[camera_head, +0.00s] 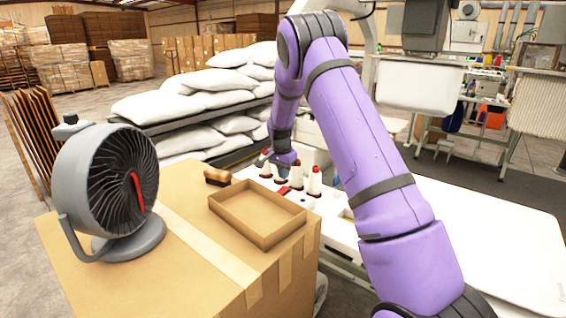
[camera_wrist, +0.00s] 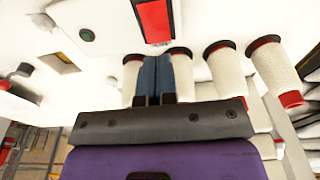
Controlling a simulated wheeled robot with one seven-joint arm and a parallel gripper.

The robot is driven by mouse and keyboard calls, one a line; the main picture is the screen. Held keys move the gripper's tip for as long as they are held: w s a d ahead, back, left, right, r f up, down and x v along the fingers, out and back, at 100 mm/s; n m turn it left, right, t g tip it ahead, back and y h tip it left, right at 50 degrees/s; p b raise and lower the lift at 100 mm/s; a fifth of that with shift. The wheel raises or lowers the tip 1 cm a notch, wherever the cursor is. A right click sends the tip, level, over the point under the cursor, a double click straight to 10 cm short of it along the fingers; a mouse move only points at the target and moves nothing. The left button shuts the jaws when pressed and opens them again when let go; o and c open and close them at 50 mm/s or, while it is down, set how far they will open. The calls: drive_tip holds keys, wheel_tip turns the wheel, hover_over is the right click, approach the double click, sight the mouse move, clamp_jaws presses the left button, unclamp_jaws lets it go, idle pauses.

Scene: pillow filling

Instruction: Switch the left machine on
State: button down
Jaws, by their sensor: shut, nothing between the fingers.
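The white surface of a machine fills the upper part of the wrist view (camera_wrist: 215,18). A red rectangular switch (camera_wrist: 153,20) in a dark frame is set in it; whether it is on or off I cannot tell. My gripper (camera_wrist: 155,62) has its blue fingers pressed together and empty, just below the switch in the picture, apart from it. A small red part (camera_head: 283,190) shows on the white table in the head view, below my purple wrist. My fingers are not clear in the head view.
Several white thread cones stand close around my fingers, one at the right (camera_wrist: 272,66). A dark round button (camera_wrist: 87,35) lies left of the switch. In the head view, an open cardboard tray (camera_head: 257,235), a brush (camera_head: 217,177) and a grey fan (camera_head: 110,185) are on a large box.

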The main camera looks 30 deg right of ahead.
sight(285, 187)
drive_tip(key=shift+w+d+f, duration=0.1)
drive_tip(key=shift+f, duration=1)
drive_tip(key=shift+d+f, duration=0.1)
drive_tip(key=shift+f, duration=0.95)
